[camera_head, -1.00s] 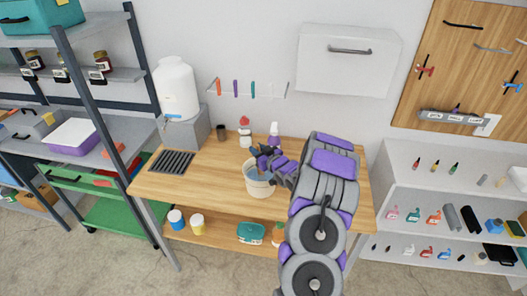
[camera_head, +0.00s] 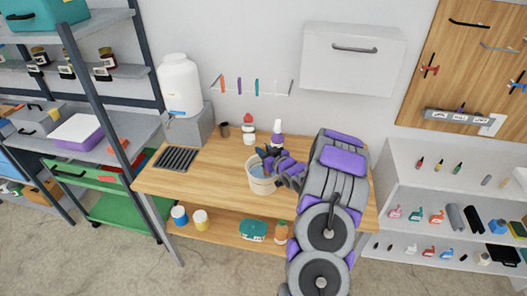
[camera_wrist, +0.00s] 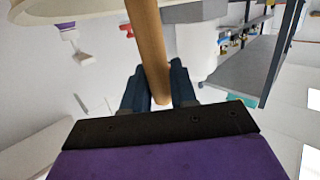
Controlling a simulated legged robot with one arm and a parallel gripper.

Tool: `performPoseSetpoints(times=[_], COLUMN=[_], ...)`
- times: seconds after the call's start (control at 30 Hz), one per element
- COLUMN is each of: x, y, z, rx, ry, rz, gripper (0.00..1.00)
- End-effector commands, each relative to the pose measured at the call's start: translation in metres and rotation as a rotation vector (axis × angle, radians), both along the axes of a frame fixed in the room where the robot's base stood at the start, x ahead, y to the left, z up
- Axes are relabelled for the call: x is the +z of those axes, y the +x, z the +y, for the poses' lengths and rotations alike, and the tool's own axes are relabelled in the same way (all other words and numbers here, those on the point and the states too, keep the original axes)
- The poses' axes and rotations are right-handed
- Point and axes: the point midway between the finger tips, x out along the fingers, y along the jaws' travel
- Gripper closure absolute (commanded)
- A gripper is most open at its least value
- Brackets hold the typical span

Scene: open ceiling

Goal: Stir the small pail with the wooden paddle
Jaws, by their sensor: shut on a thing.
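The small pail (camera_head: 262,184) is cream-coloured and stands upright on the wooden workbench, with bluish contents showing at its top. My gripper (camera_head: 268,157) is above the pail's rim, at its back right. In the wrist view my gripper (camera_wrist: 160,92) is shut on the round wooden handle of the paddle (camera_wrist: 147,40). The handle runs up out of that view, past the pale rim of the pail (camera_wrist: 70,12). The paddle's lower end is hidden, and I cannot tell how deep it sits in the pail.
On the bench (camera_head: 215,170) are a dark drain grate (camera_head: 176,159), a white water jug (camera_head: 180,85) on a grey block, a dark cup (camera_head: 222,130), a red-topped bottle (camera_head: 249,130) and a purple-and-white bottle (camera_head: 277,133). The bench's front left is clear.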

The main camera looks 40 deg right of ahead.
Motion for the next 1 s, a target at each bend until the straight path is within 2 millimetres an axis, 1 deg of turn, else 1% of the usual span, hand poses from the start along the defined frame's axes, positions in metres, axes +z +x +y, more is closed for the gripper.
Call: performPoseSetpoints(times=[0.23,0.37,1.0], x=[0.0,0.004,0.051], y=[0.0,0.0,0.0], z=[0.0,0.0,0.0], rx=[0.0,0.0,-0.001], ry=[0.001,0.0,0.0], rz=[0.0,0.0,0.0], gripper=[1.0,1.0,1.0])
